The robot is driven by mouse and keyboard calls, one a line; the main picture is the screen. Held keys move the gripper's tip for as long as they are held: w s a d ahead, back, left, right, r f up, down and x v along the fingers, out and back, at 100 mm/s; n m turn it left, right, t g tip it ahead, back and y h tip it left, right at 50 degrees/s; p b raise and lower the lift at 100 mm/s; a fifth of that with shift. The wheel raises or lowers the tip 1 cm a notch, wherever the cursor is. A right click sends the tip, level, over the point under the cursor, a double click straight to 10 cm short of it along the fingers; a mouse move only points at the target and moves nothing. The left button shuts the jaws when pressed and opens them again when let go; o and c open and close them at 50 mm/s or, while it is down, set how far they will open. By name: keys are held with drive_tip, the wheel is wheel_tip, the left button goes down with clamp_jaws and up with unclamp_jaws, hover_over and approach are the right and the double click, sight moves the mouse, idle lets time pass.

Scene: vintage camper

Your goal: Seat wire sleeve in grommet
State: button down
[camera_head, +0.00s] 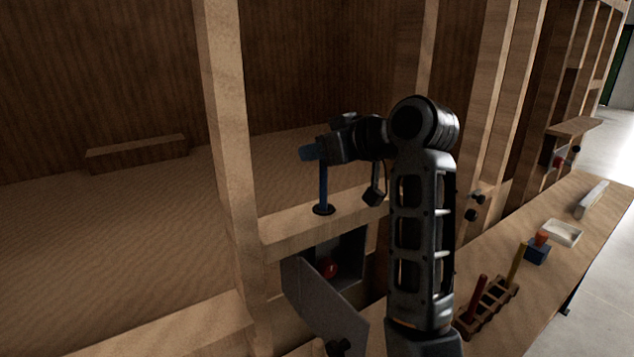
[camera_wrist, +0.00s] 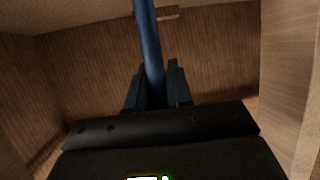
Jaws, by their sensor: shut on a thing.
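The wire sleeve (camera_head: 323,187) is a slim blue rod. It also shows in the wrist view (camera_wrist: 149,35), running up from between the fingers. In the head view it hangs about upright below my gripper (camera_head: 325,149), with a wider blue part at the top left. My gripper is shut on the sleeve; its fingers also show in the wrist view (camera_wrist: 155,88). The grommet (camera_head: 324,210) is a dark ring on the wooden crossbar. The sleeve's lower end meets the grommet in the picture; I cannot tell how deep it sits. The wrist view does not show the grommet.
Wooden posts (camera_head: 226,120) stand beside the crossbar (camera_head: 285,229). Below it is an open box with a grey door (camera_head: 325,308) and a red knob (camera_head: 328,268). A bench at right holds a wooden rack (camera_head: 489,307), a blue block (camera_head: 537,252) and a pale tray (camera_head: 562,233).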

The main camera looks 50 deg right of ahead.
sight(317, 206)
drive_tip(key=shift+f+b, duration=1.75)
drive_tip(key=shift+f, duration=0.1)
drive_tip(key=shift+f, duration=0.15)
drive_tip(key=c, duration=1)
unclamp_jaws()
